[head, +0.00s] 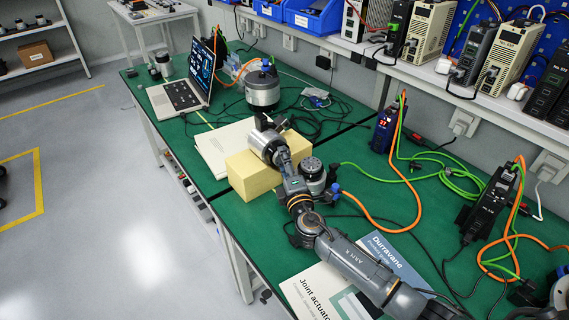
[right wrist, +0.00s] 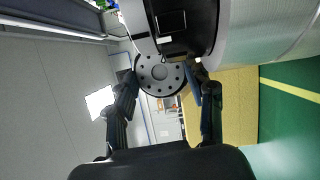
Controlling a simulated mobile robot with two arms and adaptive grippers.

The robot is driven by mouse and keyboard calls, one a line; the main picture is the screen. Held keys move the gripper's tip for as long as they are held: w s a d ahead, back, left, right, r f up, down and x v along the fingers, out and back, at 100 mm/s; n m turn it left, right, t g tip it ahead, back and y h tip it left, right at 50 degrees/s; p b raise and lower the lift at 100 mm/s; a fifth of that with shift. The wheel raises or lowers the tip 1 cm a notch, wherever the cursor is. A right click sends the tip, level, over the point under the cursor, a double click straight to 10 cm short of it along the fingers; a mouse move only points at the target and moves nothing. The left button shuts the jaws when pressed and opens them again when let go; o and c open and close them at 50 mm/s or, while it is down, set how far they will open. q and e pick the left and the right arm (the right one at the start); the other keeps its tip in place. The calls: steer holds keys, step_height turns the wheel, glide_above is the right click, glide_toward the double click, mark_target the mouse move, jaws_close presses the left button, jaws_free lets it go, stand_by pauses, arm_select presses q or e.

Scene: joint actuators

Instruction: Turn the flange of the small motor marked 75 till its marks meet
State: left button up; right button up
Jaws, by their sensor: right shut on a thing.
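A small silver motor (head: 262,140) lies on its side on a yellow foam block (head: 252,182). Its dark round flange (right wrist: 160,75), with a ring of holes, faces the right wrist camera. My right gripper (head: 283,158) is at the flange end of this motor. In the right wrist view its two fingers (right wrist: 161,78) are shut on the flange, one on each side. I cannot read a 75 or make out the alignment marks. Another small motor (head: 312,168) stands upright just right of the gripper. My left gripper is not in view.
A larger motor (head: 262,88) stands behind, near an open laptop (head: 188,85). Papers lie by the foam block, and a booklet (head: 325,292) lies at the front. Orange and green cables (head: 405,180) run across the right of the green bench, beside a dark drive unit (head: 385,130).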

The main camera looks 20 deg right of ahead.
steer(key=o, duration=1.2)
steer(key=shift+c, duration=0.2)
steer(key=shift+s, duration=0.15)
steer(key=s, duration=1.1)
steer(key=shift+s+a+f, duration=0.25)
steer(key=shift+s, duration=0.15)
steer(key=shift+a, duration=0.1)
